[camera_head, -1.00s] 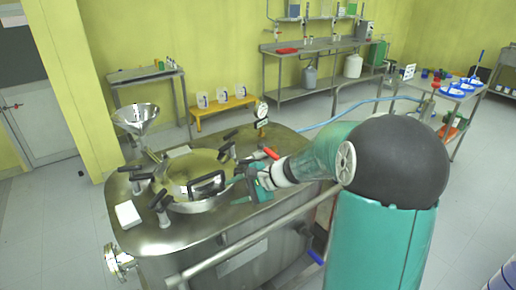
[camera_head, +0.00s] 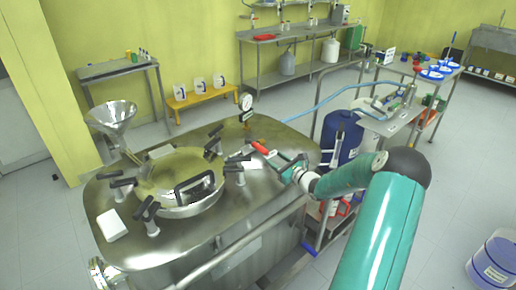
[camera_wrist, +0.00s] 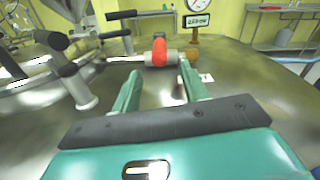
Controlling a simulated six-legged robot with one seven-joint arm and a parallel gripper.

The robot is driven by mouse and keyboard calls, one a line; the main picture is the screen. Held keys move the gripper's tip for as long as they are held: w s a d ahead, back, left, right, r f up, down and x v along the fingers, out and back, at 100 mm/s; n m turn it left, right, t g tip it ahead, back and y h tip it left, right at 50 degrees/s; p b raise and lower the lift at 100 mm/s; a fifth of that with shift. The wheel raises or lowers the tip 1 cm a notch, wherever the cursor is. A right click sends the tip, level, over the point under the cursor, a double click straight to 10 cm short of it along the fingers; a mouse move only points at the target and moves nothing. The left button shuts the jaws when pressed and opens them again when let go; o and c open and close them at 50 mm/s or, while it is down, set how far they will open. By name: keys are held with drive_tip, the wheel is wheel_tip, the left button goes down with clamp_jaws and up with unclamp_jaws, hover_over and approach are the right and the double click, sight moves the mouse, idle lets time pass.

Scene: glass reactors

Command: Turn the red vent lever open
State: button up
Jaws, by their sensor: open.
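The red vent lever (camera_head: 263,148) stands on top of the steel reactor (camera_head: 245,215), to the right of its round lid. In the wrist view the red lever (camera_wrist: 159,52) is seen nearly end-on, on a small metal valve with a brass-coloured part at its right. My gripper (camera_wrist: 158,80) is open, its two green fingers pointing at the lever with a gap before it. In the head view my gripper (camera_head: 290,168) is just right of the lever, low over the reactor top. Nothing is between the fingers.
A pressure gauge (camera_head: 246,102) rises behind the lever. Black-handled clamps (camera_head: 238,166) ring the lid (camera_head: 183,180) to the left. A steel funnel (camera_head: 112,117) stands at the far left. A handrail (camera_head: 240,242) runs along the front. A blue drum (camera_head: 340,137) stands behind my arm.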

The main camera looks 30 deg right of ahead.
sight(255, 145)
drive_tip(key=w, duration=0.3)
drive_tip(key=w+a, duration=0.1)
drive_tip(key=w, duration=0.6)
drive_tip(key=shift+w+a, duration=0.25)
clamp_jaws()
